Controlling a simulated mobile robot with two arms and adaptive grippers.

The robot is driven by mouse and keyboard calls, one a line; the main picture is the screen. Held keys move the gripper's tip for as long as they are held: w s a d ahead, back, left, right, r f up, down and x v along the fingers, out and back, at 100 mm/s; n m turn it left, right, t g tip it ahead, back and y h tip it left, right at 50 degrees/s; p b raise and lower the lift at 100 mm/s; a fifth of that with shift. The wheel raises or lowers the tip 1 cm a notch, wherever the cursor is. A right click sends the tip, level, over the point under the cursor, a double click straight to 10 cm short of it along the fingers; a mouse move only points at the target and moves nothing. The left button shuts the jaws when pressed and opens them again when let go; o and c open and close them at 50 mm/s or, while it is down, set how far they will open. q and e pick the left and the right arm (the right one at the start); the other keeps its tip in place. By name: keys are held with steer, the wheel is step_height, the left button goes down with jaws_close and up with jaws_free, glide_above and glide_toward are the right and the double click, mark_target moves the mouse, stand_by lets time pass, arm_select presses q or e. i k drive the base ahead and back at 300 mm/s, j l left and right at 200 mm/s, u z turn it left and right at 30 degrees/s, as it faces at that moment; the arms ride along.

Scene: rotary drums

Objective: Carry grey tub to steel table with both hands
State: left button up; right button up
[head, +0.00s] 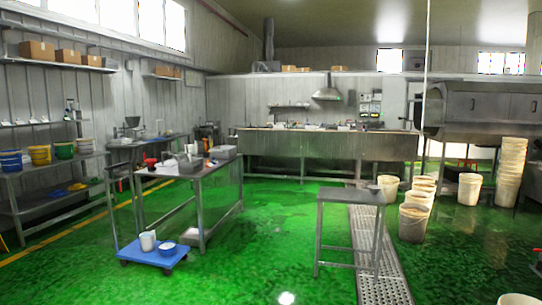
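A long steel table (182,171) stands left of centre with a crowded top. A grey, box-like container (223,152) sits at its far right end, and another grey, tray-like thing (190,165) lies nearer its middle; I cannot tell for certain which is the grey tub. A smaller steel table (346,195) stands right of centre, its top nearly bare except for a small grey thing (374,188) at the back right. Neither of my grippers shows in the head view.
A blue dolly (152,256) with white containers stands before the long table. A floor grating (375,255) runs beside the small table. White buckets (413,222) stand to the right, and a shelf with coloured buckets (40,155) to the left. Green floor between the tables is clear.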

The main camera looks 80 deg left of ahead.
mark_target(339, 193)
steer(key=u, duration=3.15)
steer(key=i+z, duration=0.35)
steer(key=i, duration=7.15)
steer(key=i+u, duration=0.4)
steer(key=i+l+u, duration=0.35)
steer(key=i, duration=0.2)
steer(key=i+l+u, duration=0.75)
steer(key=i+l, duration=0.05)
steer(key=i, duration=0.05)
